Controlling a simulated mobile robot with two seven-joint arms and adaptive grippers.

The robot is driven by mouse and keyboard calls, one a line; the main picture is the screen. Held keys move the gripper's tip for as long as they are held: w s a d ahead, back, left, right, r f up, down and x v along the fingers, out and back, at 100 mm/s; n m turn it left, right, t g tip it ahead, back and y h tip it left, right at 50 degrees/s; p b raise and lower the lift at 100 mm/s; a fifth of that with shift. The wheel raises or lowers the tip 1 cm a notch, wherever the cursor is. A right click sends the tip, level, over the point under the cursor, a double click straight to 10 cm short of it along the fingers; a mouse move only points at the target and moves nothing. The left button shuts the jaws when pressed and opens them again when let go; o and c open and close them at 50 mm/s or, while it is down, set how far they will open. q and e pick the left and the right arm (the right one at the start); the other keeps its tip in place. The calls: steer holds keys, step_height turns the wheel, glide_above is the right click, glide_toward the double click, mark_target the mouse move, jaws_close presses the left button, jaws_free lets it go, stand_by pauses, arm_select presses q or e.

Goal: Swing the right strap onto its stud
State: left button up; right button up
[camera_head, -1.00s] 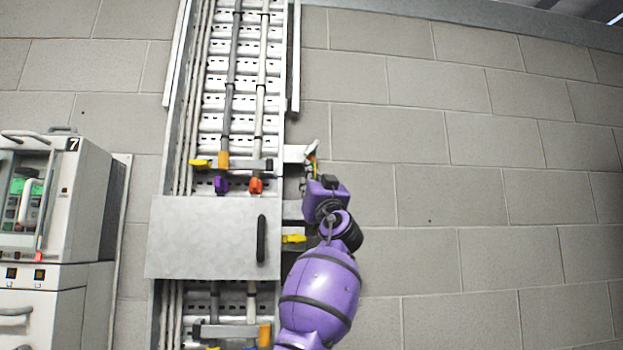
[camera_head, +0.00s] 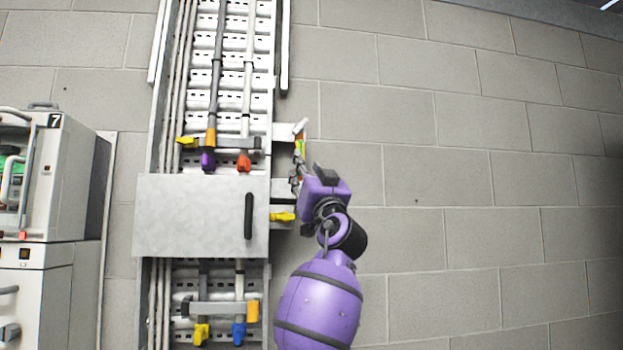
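My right gripper (camera_head: 297,176) is at the end of the purple arm, side-on beside the cable ladder's right edge. Its dark fingers are small and partly hidden, so I cannot tell whether they are open or shut. Just above them is a small white, orange and green piece (camera_head: 300,140) by a pale bracket (camera_head: 285,132); contact is unclear. My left gripper is not in view.
A grey cover plate (camera_head: 195,215) with a black handle crosses the ladder. A yellow piece (camera_head: 283,217) sticks out at its right. Below is another crossbar (camera_head: 220,308). A cabinet marked 7 (camera_head: 60,180) stands left. The block wall (camera_head: 470,180) at right is bare.

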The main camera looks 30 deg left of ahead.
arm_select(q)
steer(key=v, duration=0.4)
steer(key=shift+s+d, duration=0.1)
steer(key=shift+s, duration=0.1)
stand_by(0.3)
